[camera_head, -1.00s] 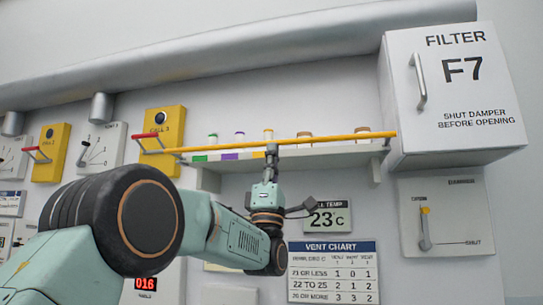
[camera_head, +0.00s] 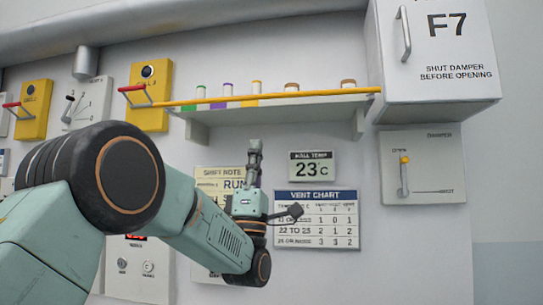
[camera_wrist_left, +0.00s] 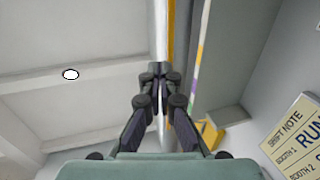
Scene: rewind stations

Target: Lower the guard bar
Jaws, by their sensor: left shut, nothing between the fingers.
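The guard bar (camera_head: 310,94) is a long thin yellow rod running across the front of the shelf (camera_head: 290,113), just above the shelf's front edge and in front of the bottles. In the left wrist view a yellow strip beside a pale rod-like edge runs up past the fingers; I cannot tell whether that strip is the bar. My left gripper (camera_head: 254,146) points up, shut and empty, below the shelf and apart from the bar in the head view. Its fingertips (camera_wrist_left: 159,70) are close together in the left wrist view. My right gripper is not in view.
Several small bottles (camera_head: 228,89) stand on the shelf. The filter box (camera_head: 440,55) is at the right end, with the damper panel (camera_head: 430,170) below. Yellow call boxes (camera_head: 149,95) are at left. The vent chart (camera_head: 316,220) and temperature display (camera_head: 312,168) are right of my gripper.

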